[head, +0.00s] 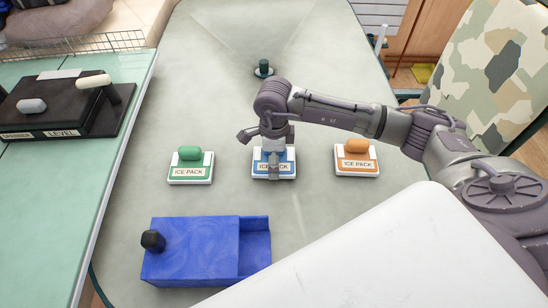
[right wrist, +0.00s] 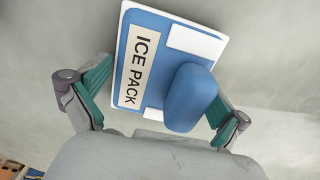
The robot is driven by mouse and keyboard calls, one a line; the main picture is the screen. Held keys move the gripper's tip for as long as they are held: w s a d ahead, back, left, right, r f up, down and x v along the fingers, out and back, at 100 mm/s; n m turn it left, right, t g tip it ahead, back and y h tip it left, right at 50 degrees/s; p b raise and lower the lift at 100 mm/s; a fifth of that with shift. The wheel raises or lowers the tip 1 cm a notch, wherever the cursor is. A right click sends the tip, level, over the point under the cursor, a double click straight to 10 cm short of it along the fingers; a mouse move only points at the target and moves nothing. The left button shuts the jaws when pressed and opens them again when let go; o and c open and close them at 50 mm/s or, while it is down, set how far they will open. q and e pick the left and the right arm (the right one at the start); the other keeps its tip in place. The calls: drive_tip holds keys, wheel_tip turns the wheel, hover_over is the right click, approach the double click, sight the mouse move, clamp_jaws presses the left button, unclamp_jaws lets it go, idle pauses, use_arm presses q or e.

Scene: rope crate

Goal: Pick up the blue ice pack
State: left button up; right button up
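The blue ice pack (head: 287,167) lies on the grey table between a green and an orange ice pack. In the head view my right gripper (head: 262,152) is right over it and hides part of it, including most of its top. The right wrist view shows the blue ice pack (right wrist: 150,35) with its label and a rounded blue handle (right wrist: 190,97). My right gripper (right wrist: 158,100) is open there, with one finger at each side of the pack and handle. No grip on the handle shows. My left gripper is not in view.
A green ice pack (head: 190,168) lies to the left and an orange ice pack (head: 357,162) to the right. A blue box (head: 195,248) with a black knob stands in front. A dark level device (head: 60,112) is on the left counter. Bare table lies between these things.

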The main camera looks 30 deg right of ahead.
drive_tip(key=c, duration=1)
drive_tip(key=shift+o, duration=0.2)
drive_tip(key=shift+r, duration=0.1)
drive_tip(key=shift+w+r, duration=0.1)
drive_tip(key=shift+r, duration=0.45)
wheel_tip(320, 180, up, 2)
drive_tip(key=shift+r, duration=0.2)
drive_tip(key=s+a+r+b, duration=0.1)
drive_tip(key=s+a+r, duration=0.5)
drive_tip(key=s, duration=0.3)
drive_tip(key=shift+s+a+r, duration=0.3)
drive_tip(key=shift+s+r, duration=0.1)
drive_tip(key=shift+r, duration=0.3)
